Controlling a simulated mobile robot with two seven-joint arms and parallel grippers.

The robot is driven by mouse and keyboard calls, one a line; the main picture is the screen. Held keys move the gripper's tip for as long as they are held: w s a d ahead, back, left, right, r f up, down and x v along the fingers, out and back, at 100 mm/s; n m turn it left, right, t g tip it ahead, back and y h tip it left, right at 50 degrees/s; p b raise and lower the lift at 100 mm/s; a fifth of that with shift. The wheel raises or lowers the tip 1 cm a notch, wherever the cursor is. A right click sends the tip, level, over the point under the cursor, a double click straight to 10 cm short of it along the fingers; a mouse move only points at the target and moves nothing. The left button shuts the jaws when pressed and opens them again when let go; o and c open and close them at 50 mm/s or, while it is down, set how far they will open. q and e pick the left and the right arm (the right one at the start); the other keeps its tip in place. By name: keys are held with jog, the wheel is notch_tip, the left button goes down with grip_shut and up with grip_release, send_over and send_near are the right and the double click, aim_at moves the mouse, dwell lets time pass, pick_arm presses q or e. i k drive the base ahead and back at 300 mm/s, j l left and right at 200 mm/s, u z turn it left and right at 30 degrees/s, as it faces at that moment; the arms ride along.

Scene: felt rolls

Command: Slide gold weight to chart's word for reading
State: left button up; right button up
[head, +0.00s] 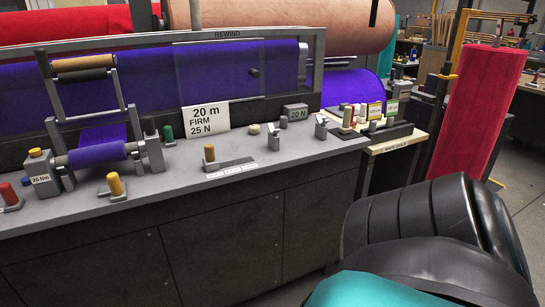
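A gold upright peg (209,153) stands at the left end of a dark flat strip (237,163) on the grey bench. Small white word labels (231,171) run along the strip's front; their words are too small to read. Another gold peg (115,185) stands on a grey base further left, so I cannot tell for sure which is the gold weight. A white card (206,117) behind the strip reads "20 m FIRM 25 N". A chart with other words is not clearly visible. Neither gripper shows.
A purple felt roller (97,155) with grey supports sits on the bench (180,185) at left. Red (11,195) and green (168,133) pegs and a grey "20 N" block (295,112) stand nearby. A dark rounded part of mine fills the lower right. A red roll (480,115) stands at right.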

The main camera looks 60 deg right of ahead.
aim_at(210, 162)
jog(key=z, duration=1.4)
